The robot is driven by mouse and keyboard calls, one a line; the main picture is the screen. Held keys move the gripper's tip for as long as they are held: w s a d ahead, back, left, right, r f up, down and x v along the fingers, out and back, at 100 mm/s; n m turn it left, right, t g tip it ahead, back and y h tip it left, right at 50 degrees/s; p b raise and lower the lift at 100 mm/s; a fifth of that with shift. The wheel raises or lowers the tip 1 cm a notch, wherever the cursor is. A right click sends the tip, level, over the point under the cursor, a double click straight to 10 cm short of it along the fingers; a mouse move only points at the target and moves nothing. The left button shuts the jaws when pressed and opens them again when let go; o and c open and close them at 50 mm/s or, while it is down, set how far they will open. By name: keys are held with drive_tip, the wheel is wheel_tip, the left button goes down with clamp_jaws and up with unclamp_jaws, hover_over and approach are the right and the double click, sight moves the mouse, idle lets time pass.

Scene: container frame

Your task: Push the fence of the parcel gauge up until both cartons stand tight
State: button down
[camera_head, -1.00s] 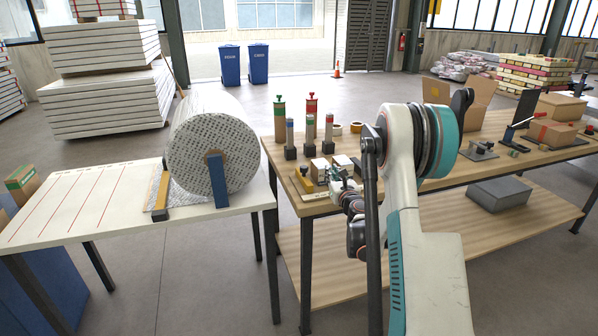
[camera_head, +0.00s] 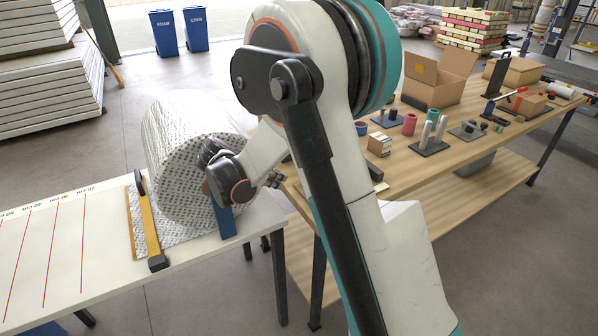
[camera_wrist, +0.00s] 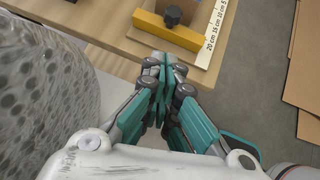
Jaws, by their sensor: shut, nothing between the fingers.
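In the wrist view, my gripper (camera_wrist: 160,68) is shut and empty, with its teal fingers together near the table's edge. The yellow fence (camera_wrist: 172,30) of the parcel gauge lies just beyond the fingertips, with a visible gap in the picture; I cannot tell the height between them.
A big bubble-wrap roll (camera_head: 180,160) stands on the white table (camera_head: 110,255) close to my wrist; it fills the left of the wrist view.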

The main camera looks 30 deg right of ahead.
drive_tip(key=shift+g, duration=0.4)
drive_tip(key=shift+d+r+b+x, duration=0.2)
drive_tip(key=shift+b+x, duration=0.55)
drive_tip(key=shift+x, duration=1.2)
drive_tip(key=shift+d+r+b+x, duration=0.2)
drive_tip(key=shift+b+x, duration=0.5)
drive_tip(key=shift+x, duration=1.2)
drive_tip(key=shift+d+r+b+x, duration=0.2)
drive_tip(key=shift+b+x, duration=0.55)
drive_tip(key=shift+x, duration=1.2)
drive_tip(key=d, duration=0.3)
drive_tip(key=shift+d, duration=0.25)
drive_tip(key=shift+a, duration=0.1)
